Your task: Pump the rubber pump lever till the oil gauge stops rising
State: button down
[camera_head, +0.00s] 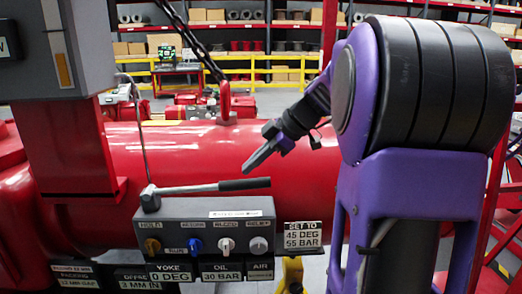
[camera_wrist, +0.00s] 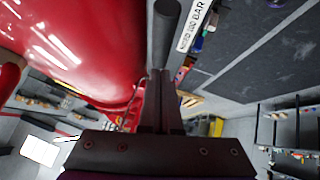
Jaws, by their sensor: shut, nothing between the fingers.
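The pump lever, a metal rod with a black rubber grip (camera_head: 245,184), lies almost level across the top of the grey control box (camera_head: 180,222). The dark rubber grip also shows at the top of the wrist view (camera_wrist: 166,22). My gripper (camera_head: 246,170) is shut and empty, its fingertips just above the grip in the head view; in the wrist view the closed fingers (camera_wrist: 160,75) point towards the grip's end. Whether they touch it I cannot tell. The oil readout (camera_head: 222,272) below the box shows 30 BAR.
A sign (camera_head: 303,236) beside the box reads SET TO 45 DEG 55 BAR. The yoke readout (camera_head: 171,272) shows 0 DEG. Several knobs line the box front. A large red cylinder (camera_head: 290,155) lies behind the lever, and a thin metal rod (camera_head: 140,130) rises near its left end.

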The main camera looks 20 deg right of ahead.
aim_at(254, 182)
jog(key=shift+w+d+f, duration=0.1)
jog(key=shift+d+f, duration=0.05)
jog(key=shift+f, duration=0.4)
jog(key=shift+w+d+f, duration=0.1)
jog(key=shift+f, duration=0.45)
jog(key=shift+f, duration=0.1)
jog(key=f+b, duration=0.3)
jog(key=b, duration=0.1)
jog(key=shift+s+d, duration=0.1)
jog(key=shift+d, duration=0.15)
jog(key=shift+r, duration=0.15)
